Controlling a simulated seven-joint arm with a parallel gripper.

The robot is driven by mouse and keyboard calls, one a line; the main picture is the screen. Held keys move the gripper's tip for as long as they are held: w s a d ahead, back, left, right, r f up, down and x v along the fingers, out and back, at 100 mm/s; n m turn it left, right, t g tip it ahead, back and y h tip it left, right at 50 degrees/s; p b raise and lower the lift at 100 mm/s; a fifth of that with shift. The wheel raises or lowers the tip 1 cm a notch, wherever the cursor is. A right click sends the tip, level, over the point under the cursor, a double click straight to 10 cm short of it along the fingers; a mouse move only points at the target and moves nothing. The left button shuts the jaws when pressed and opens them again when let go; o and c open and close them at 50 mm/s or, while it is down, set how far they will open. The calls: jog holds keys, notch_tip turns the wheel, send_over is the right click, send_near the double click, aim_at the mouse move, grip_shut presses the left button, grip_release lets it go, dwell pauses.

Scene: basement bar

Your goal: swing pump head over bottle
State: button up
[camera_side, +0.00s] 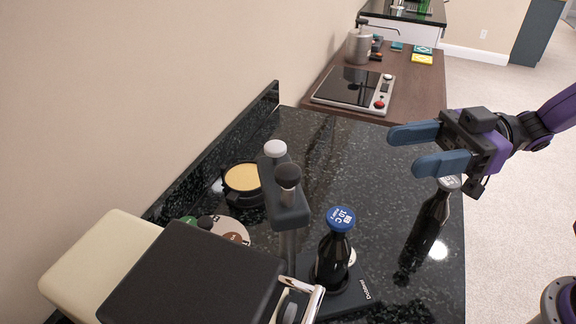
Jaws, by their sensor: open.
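The pump head (286,208) is a dark grey arm with a black knob and a white knob on top. It sits on an upright post to the left of a dark bottle (333,255) and does not appear to be over it. The bottle stands upright on the pump's black base (350,297), topped by a blue round cap with white lettering. A second dark bottle (430,218) with a silvery top stands to the right on the counter. My gripper (403,151) is open and empty, its blue fingers pointing left, above and right of the pump and partly above the second bottle.
The counter is black speckled stone (355,160), clear in its middle. A round black dish with a yellowish inside (243,179) and a plate with coloured discs (224,227) lie left. A dark box (190,280) fills the front left. A hotplate (352,88) stands behind.

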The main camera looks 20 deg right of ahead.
aim_at(288, 170)
jog(key=w+a, duration=0.1)
jog(key=a, duration=0.4)
jog(key=w+a, duration=0.1)
jog(key=a, duration=0.5)
jog(key=w+a, duration=0.1)
jog(key=a, duration=0.5)
jog(key=shift+a, duration=0.1)
grip_shut()
